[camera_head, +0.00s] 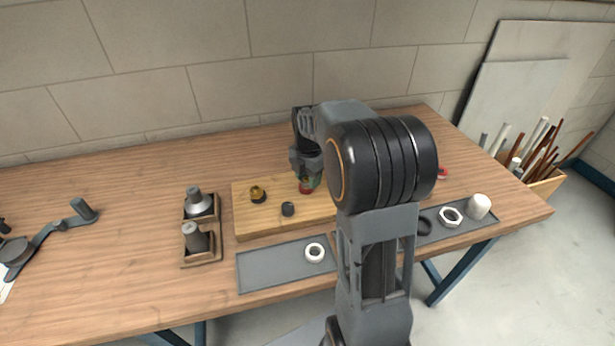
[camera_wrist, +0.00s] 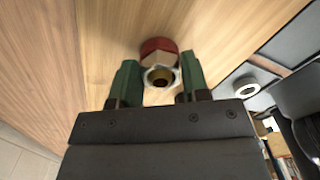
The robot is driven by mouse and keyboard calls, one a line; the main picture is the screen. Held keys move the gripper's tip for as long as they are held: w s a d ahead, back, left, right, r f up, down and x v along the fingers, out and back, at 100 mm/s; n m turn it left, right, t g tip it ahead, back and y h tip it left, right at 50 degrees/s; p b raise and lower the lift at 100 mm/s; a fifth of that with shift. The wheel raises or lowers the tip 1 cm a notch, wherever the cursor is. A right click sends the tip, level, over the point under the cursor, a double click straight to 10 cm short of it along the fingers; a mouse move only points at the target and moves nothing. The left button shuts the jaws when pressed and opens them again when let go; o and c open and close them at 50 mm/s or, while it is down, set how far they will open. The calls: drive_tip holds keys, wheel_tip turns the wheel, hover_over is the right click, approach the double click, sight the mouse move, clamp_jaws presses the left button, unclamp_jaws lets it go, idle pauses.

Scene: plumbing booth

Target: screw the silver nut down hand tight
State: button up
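The silver nut (camera_wrist: 161,78) shows in the wrist view as a hexagonal ring with a dark hole facing the camera. A red-topped fitting with a coppery face (camera_wrist: 157,50) is right beside it; how far the nut sits on it I cannot tell. My gripper (camera_wrist: 160,72) has one green finger on each side of the nut, very close to it. Whether both fingers touch the nut is unclear. In the head view my gripper (camera_head: 309,178) points down over the red part (camera_head: 306,188) on the wooden board (camera_head: 262,222), and the nut is hidden there.
The board also carries a brass fitting (camera_head: 258,194) and a small dark cylinder (camera_head: 288,209). A grey tray (camera_head: 270,270) in front holds a white ring (camera_head: 315,252). Wooden holders (camera_head: 203,260) stand left. Another tray (camera_head: 465,226) lies right, partly behind my arm.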

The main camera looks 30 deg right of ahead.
drive_tip(key=c, duration=0.5)
drive_tip(key=m+p, duration=0.1)
drive_tip(key=m, duration=0.3)
drive_tip(key=shift+s+m, duration=0.1)
drive_tip(key=shift+m, duration=0.2)
drive_tip(key=m, duration=0.4)
drive_tip(key=shift+s+f, duration=0.1)
drive_tip(key=o, duration=1.6)
drive_tip(key=shift+r+p, duration=2.3)
drive_tip(key=shift+r, duration=0.25)
